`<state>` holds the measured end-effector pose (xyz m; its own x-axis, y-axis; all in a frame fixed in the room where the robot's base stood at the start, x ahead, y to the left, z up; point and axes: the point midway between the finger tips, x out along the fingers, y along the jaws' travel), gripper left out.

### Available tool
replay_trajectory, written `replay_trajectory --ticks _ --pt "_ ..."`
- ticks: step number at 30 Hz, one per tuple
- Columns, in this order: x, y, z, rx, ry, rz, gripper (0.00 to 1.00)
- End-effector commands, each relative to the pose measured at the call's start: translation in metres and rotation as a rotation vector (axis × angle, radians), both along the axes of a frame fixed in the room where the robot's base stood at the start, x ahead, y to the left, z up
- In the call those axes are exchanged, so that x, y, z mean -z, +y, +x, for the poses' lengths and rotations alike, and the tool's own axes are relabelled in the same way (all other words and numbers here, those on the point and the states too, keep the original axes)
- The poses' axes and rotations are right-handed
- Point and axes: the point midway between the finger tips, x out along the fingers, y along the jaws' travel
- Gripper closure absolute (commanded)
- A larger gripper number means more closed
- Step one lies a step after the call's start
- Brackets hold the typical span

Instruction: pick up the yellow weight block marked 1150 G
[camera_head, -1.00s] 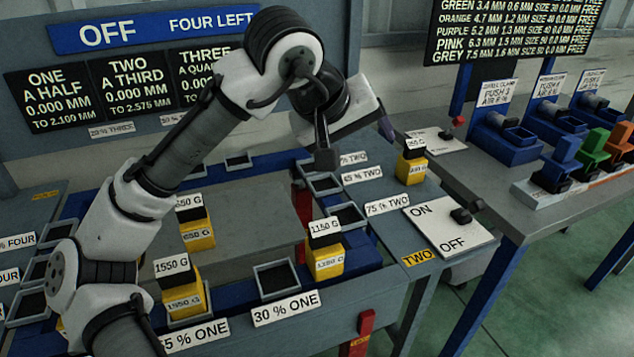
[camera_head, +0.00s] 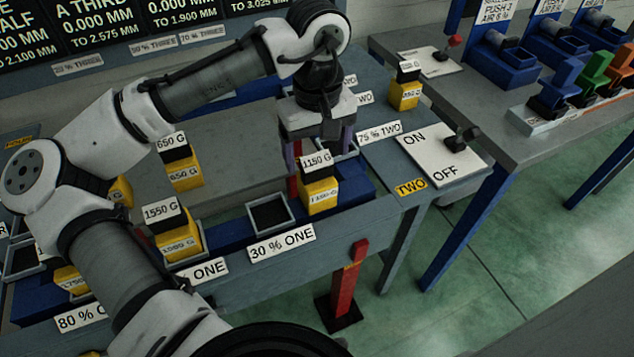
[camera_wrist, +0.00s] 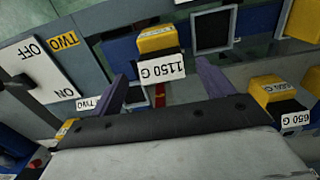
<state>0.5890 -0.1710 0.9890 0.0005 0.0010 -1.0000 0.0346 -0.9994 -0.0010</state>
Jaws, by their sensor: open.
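The yellow weight block marked 1150 G (camera_head: 320,197) stands upright near the front edge of the machine, with a black top part bearing a white label. It also shows in the wrist view (camera_wrist: 157,40), at the upper middle. My gripper (camera_head: 319,158) points down just behind the block's top in the head view. In the wrist view my gripper (camera_wrist: 163,76) has its two purple fingers apart, one on each side of the block's label. The gripper is open and empty. Whether a finger touches the block cannot be told.
An empty square socket (camera_head: 269,216) lies left of the block, with the 1550 G block (camera_head: 175,235) beyond it. The 650 G block (camera_head: 182,172) stands farther back. The ON/OFF switch panel (camera_head: 437,156) is to the right. A red post (camera_head: 345,285) stands in front.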

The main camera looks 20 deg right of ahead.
Motion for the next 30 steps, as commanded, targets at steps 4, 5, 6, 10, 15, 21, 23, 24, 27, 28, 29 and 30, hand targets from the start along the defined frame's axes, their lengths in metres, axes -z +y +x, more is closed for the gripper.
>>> replay_trajectory --ticks 4,5,6,10,15,21,23,24,27,28,29,30 --pt "0.019 0.002 -0.004 0.001 0.002 0.001 0.2" --pt "0.024 0.003 -0.005 0.001 0.003 0.002 0.2" --pt "0.03 0.003 -0.005 0.0 0.003 0.0 0.2" --pt "0.045 0.003 -0.005 0.001 0.002 0.0 0.2" --pt "0.049 0.002 -0.004 0.001 0.0 -0.001 0.2" --pt "0.049 0.002 -0.004 0.001 0.0 -0.001 0.32" --pt "0.049 0.002 -0.004 0.001 0.0 -0.001 0.4" --pt "0.049 0.002 -0.004 0.001 0.0 -0.001 0.45" --pt "0.048 0.002 -0.004 0.001 0.0 -0.001 0.58" --pt "0.048 0.002 -0.004 0.001 0.0 -0.001 0.62" --pt "0.048 0.002 -0.004 0.001 0.0 -0.001 0.66" --pt "0.048 0.002 -0.004 0.001 0.0 -0.001 0.71"
